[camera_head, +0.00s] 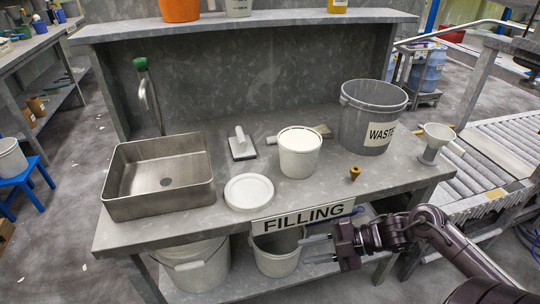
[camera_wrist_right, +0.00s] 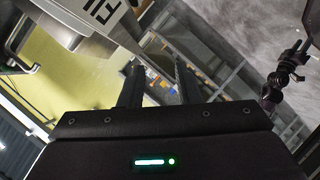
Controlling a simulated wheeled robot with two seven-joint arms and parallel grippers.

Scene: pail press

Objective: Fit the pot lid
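The white pot (camera_head: 299,154) stands upright on the grey bench, and its top looks pale and filled. The round white lid (camera_head: 249,191) lies flat on the bench near the front edge, to the left of the pot and apart from it. My right gripper (camera_head: 304,251) is in front of the bench, below the top's edge by the FILLING sign (camera_head: 303,216). Its fingers are spread and nothing is between them; the gripper (camera_wrist_right: 153,78) also shows open and empty in the right wrist view. My left gripper is in neither view.
A grey WASTE bucket (camera_head: 371,115) stands behind right of the pot. A small brass-coloured piece (camera_head: 355,173) and a white funnel (camera_head: 434,141) are at right. Buckets (camera_head: 195,265) sit below.

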